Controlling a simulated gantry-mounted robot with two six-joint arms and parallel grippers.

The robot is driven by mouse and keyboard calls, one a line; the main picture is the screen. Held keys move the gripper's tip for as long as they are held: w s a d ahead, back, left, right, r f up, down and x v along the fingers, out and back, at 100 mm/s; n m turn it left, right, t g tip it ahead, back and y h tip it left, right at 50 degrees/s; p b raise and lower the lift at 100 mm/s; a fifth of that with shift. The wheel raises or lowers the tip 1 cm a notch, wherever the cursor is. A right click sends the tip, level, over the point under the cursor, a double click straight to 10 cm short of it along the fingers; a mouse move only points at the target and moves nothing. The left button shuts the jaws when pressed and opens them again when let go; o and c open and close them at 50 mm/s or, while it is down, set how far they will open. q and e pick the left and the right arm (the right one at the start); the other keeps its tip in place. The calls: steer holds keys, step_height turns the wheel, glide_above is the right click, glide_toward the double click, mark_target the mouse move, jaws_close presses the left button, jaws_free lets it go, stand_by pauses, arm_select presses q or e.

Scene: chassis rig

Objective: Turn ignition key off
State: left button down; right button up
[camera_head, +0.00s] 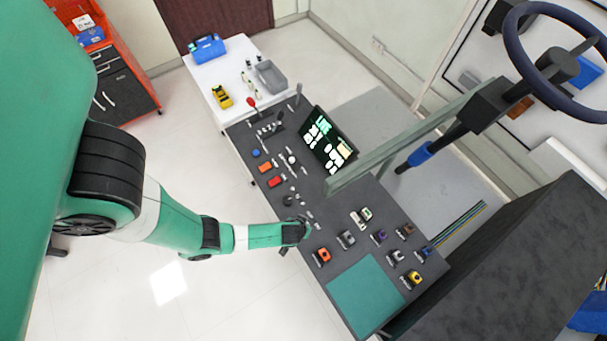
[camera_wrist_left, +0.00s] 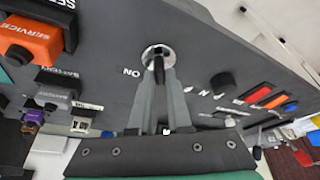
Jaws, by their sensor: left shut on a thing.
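The ignition key (camera_wrist_left: 158,62) is a small dark key in a round silver lock on the dark panel, in the left wrist view. An "ON" label shows upside down to the left of the lock. My left gripper (camera_wrist_left: 159,84) is shut on the key, with a grey finger on each side of it. In the head view, my left gripper (camera_head: 298,230) is at the near left edge of the panel and hides the key and lock. The key's exact turn angle is hard to tell. My right gripper is not in view.
The dark control panel (camera_head: 330,225) carries several switches. An orange connector (camera_head: 322,257) and a black knob (camera_wrist_left: 222,82) are near the lock. A screen (camera_head: 328,140) stands at the panel's far side. A steering wheel (camera_head: 512,50) is at upper right. A teal pad (camera_head: 365,295) lies on the panel.

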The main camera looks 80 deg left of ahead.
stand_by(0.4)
arm_select(q)
steer(key=c, duration=0.9)
jaws_free()
steer(key=shift+o, duration=0.2)
steer(key=shift+d+r, duration=0.1)
steer(key=shift+r, duration=0.25)
steer(key=p+v, duration=1)
steer(key=shift+r+p, duration=0.3)
steer(key=shift+r, duration=0.05)
steer(key=shift+s+d, duration=0.1)
